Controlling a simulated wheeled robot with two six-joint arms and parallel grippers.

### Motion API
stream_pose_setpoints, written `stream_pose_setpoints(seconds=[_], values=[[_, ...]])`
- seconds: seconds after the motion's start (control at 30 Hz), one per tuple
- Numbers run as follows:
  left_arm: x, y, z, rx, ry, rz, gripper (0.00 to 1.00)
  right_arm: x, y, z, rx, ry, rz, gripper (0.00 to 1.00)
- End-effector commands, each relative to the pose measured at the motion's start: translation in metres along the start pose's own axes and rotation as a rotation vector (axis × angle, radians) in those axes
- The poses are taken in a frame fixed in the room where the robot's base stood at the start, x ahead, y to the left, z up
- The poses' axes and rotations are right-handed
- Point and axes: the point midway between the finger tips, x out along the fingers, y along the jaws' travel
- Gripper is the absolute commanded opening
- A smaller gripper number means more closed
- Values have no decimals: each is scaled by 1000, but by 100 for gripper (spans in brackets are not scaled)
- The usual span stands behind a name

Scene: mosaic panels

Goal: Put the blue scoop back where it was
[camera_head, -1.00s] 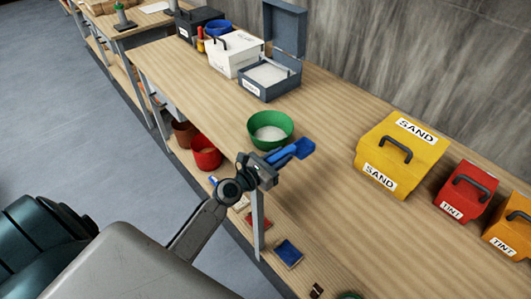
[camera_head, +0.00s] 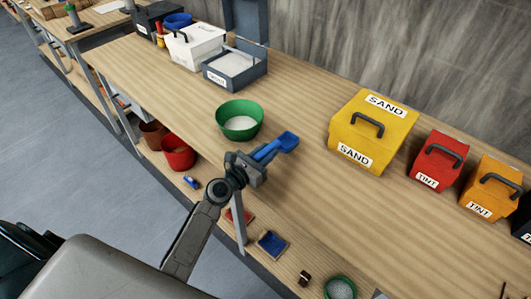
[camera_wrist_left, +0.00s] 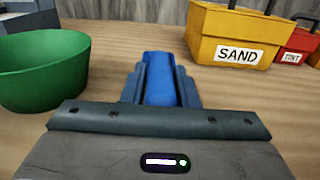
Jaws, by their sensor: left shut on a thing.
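The blue scoop (camera_head: 284,143) is held in my left gripper (camera_head: 258,160), which is shut on its handle. The scoop is above the bench, pointing toward the back right. In the left wrist view the blue scoop (camera_wrist_left: 160,80) sits between the fingers of my left gripper (camera_wrist_left: 160,85). A green bowl (camera_head: 240,121) with white material in it stands just left of the scoop; the bowl (camera_wrist_left: 42,72) also shows at left in the wrist view. An open grey-blue box (camera_head: 235,65) with white contents stands farther back. My right gripper is not in view.
A yellow SAND box (camera_head: 370,130) stands right of the scoop, with red (camera_head: 438,160) and orange (camera_head: 490,187) TINT boxes beyond. A white box (camera_head: 196,46) stands at back left. Bare wood lies between bowl and SAND box.

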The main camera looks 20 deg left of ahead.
Motion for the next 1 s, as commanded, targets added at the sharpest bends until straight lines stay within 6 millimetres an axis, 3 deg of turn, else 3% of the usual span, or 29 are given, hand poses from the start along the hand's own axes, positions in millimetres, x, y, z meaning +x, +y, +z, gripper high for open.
stream_pose_setpoints(seconds=[0.1, 1.0], values=[[0, 0, -10, 1, -1, 0, 4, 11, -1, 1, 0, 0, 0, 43], [0, 0, -19, 0, -1, 0, 4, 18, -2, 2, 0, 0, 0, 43]])
